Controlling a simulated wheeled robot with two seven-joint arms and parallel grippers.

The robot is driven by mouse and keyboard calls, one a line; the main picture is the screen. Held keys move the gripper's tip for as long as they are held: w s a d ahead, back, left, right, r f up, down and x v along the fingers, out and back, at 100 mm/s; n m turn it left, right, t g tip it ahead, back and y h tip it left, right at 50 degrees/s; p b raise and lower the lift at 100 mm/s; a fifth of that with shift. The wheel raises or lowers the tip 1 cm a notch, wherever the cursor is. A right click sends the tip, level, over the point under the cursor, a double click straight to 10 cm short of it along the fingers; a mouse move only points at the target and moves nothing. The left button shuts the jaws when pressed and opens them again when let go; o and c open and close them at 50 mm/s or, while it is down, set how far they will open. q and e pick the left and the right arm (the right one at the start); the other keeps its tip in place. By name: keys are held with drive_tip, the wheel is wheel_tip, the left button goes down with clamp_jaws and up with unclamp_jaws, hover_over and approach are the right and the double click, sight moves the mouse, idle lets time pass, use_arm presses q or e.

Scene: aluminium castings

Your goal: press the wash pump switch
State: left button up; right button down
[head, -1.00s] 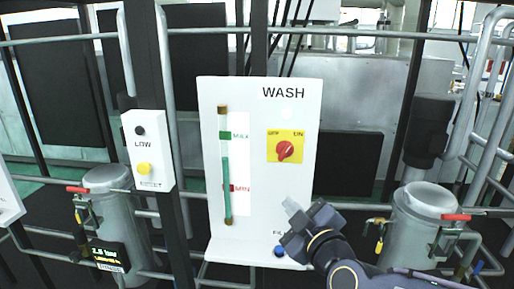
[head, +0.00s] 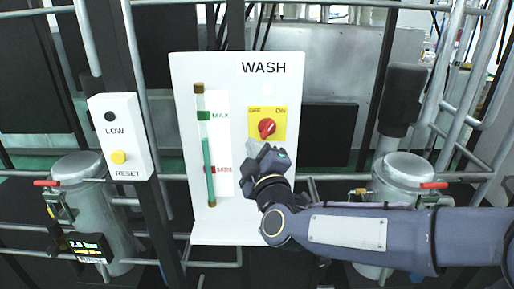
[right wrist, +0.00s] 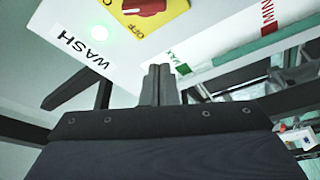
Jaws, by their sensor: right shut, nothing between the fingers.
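The wash pump switch is a red rotary knob (head: 267,128) on a yellow OFF/ON plate (head: 281,116), on the white WASH panel (head: 235,70). The knob also shows at the top of the right wrist view (right wrist: 146,5). My right gripper (head: 256,152) is just below the knob in the head view, its fingers shut and empty. In the right wrist view the closed fingertips (right wrist: 159,72) point toward the panel, apart from the knob in the picture. The exact gap cannot be told. My left gripper is not in view.
A sight tube (head: 208,150) with MAX and MIN marks is left of the knob. A LOW/RESET box (head: 120,135) with a yellow button hangs further left. Metal canisters stand at left (head: 85,200) and right (head: 402,175). Pipes run around the panel.

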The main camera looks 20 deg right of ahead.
sight(254, 125)
drive_tip(key=w, duration=0.2)
drive_tip(key=w+r+p, duration=0.1)
drive_tip(key=w, duration=0.2)
drive_tip(key=w+p, duration=0.1)
drive_tip(key=w, duration=0.1)
drive_tip(key=shift+w+r, duration=0.2)
drive_tip(key=shift+w, duration=0.1)
drive_tip(key=shift+s+d+f, duration=0.2)
drive_tip(key=shift+d+f, duration=0.2)
drive_tip(key=shift+d, duration=0.2)
drive_tip(key=shift+s+d+f, duration=0.2)
drive_tip(key=shift+d+f, duration=0.15)
drive_tip(key=shift+d, duration=0.2)
drive_tip(key=shift+s+d+f, duration=0.25)
drive_tip(key=shift+d, duration=0.2)
drive_tip(key=shift+f, duration=0.1)
drive_tip(key=shift+d, duration=0.1)
